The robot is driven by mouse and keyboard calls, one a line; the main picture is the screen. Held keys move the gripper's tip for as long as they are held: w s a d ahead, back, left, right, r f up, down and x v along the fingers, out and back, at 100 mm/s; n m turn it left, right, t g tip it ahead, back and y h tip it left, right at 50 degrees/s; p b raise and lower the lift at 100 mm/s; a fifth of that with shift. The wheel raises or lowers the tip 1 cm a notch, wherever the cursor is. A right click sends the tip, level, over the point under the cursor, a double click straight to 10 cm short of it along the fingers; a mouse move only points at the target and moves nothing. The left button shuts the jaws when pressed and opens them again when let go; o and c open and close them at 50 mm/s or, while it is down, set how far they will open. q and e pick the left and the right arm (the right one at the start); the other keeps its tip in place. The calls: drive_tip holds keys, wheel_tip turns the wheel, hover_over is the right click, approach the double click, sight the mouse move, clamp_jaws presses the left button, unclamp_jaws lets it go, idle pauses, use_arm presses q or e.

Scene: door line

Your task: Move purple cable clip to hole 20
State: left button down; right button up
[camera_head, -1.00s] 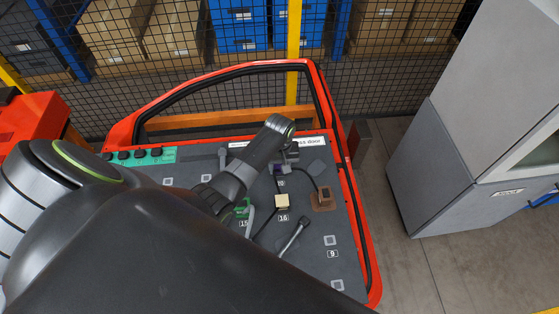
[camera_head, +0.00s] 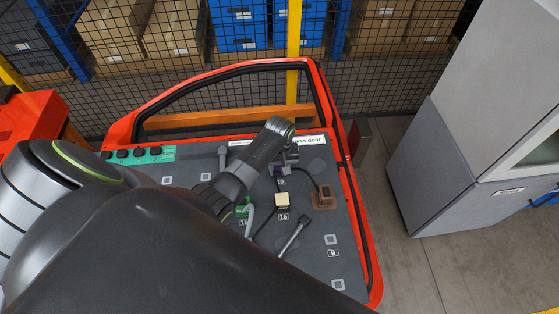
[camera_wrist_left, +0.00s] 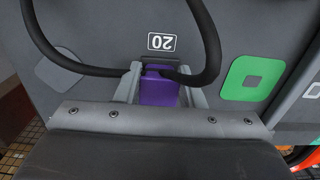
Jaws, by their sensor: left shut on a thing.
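The purple cable clip (camera_head: 279,170) is on the upper right part of the grey door panel (camera_head: 196,168). It also shows in the left wrist view (camera_wrist_left: 158,91), just beside the label 20 (camera_wrist_left: 162,42). My left gripper (camera_head: 284,164) is shut on the clip, one finger on each side of it. A black cable (camera_wrist_left: 205,40) loops around the label and reaches the clip's upper edge. The clip hides whatever is under it, so I cannot tell how deep it sits. My right gripper is out of view.
A beige clip (camera_head: 282,201), a brown clip (camera_head: 325,200) and a green clip (camera_head: 243,208) stand nearby on the panel. The red door frame (camera_head: 357,215) borders the panel. A grey cabinet (camera_head: 450,165) stands at right.

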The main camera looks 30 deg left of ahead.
use_arm(q)
drive_tip(key=shift+s+f, duration=0.1)
idle(0.5)
drive_tip(key=c, duration=0.9)
unclamp_jaws()
drive_tip(key=shift+o, duration=0.2)
wheel_tip(320, 180, up, 18)
drive_tip(key=p, duration=0.1)
drive_tip(key=shift+f, duration=0.25)
